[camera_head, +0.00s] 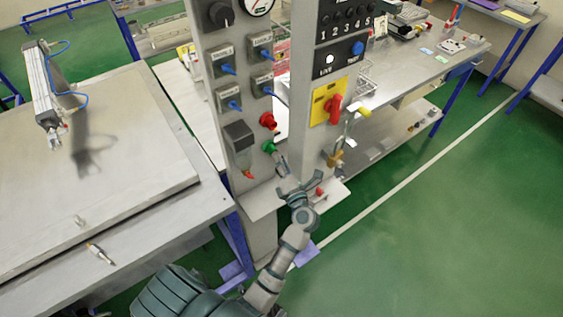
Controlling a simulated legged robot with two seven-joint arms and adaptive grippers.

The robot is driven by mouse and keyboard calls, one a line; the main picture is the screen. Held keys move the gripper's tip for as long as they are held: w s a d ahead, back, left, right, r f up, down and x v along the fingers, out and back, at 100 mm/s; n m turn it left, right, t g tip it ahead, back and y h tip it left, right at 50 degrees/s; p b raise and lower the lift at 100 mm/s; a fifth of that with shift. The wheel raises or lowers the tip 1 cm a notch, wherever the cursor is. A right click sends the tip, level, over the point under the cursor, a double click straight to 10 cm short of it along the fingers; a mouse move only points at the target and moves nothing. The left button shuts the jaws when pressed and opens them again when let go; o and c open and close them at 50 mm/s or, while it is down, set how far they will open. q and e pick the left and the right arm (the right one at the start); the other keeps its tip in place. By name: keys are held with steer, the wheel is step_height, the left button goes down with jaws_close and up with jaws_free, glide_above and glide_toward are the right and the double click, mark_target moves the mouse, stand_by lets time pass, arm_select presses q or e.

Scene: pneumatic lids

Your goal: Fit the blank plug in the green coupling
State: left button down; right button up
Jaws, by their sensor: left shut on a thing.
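The green coupling (269,147) sticks out from the front of the grey panel column, just below a red coupling (268,121). My left gripper (286,177) is below and slightly right of the green coupling, its fingers pointing up toward it. It is shut on a small grey piece (282,164), which looks like the blank plug. The piece is close to the green coupling's lower right; I cannot tell if they touch. The fingers partly hide it. My right gripper is out of view.
A small shelf (262,203) juts out below. A bench with a lid and cylinder (40,85) stands left. Green floor is clear at right.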

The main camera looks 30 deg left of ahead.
arm_select(q)
steer(key=shift+w+a, duration=0.1)
steer(key=shift+a, duration=0.1)
steer(key=c, duration=0.9)
jaws_free()
steer(key=shift+o, duration=0.2)
steer(key=shift+d, duration=0.1)
steer(key=v, duration=0.7)
